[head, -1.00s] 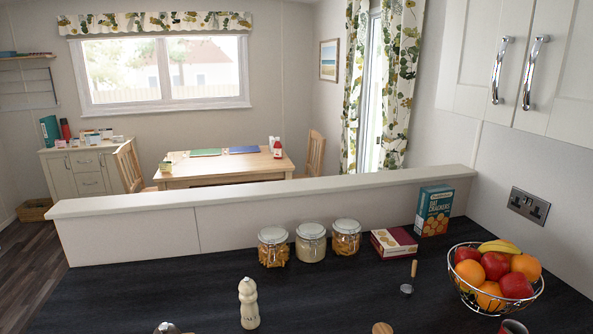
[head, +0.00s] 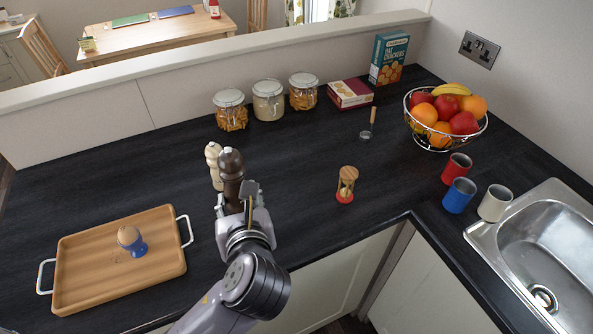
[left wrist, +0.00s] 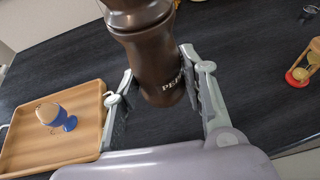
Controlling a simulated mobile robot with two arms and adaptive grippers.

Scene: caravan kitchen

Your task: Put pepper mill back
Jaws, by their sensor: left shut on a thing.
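The dark brown pepper mill (head: 231,170) stands upright just right of the cream salt mill (head: 213,165) on the black counter. My left gripper (head: 242,205) is shut on the pepper mill. In the left wrist view the mill (left wrist: 155,65), with pale lettering near its base, is between the two fingers (left wrist: 160,95). The gripper hides its foot in the head view, so I cannot tell whether it touches the counter. My right gripper is in neither view.
A wooden tray (head: 85,262) with an egg in a blue cup (head: 137,247) lies left of my left arm. A sand timer (head: 346,185) stands to the right. Glass jars (head: 268,100) stand behind, along the low wall. Mugs (head: 457,195) and a sink (head: 540,250) are far right.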

